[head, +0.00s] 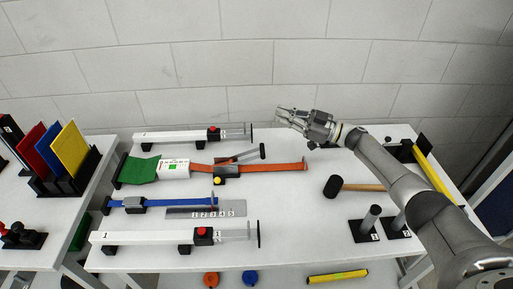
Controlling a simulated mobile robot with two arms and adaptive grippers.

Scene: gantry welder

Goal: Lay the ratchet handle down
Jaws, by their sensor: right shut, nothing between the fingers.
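An orange strap (270,168) runs across the middle of the white table, with a yellow and black ratchet (227,173) on it. The ratchet's handle is a thin lever with a black grip (262,151), slanting from the ratchet up and to the right in the picture. I cannot tell how far it stands above the table. My right gripper (285,115) is shut and empty, behind and above the grip in the picture, apart from it. My left gripper is not in view.
Two white bar clamps (165,137) (150,238) lie behind and in front of the strap. A blue strap (170,202) and a grey numbered plate (190,212) lie nearer. Coloured plates (70,147) are left.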

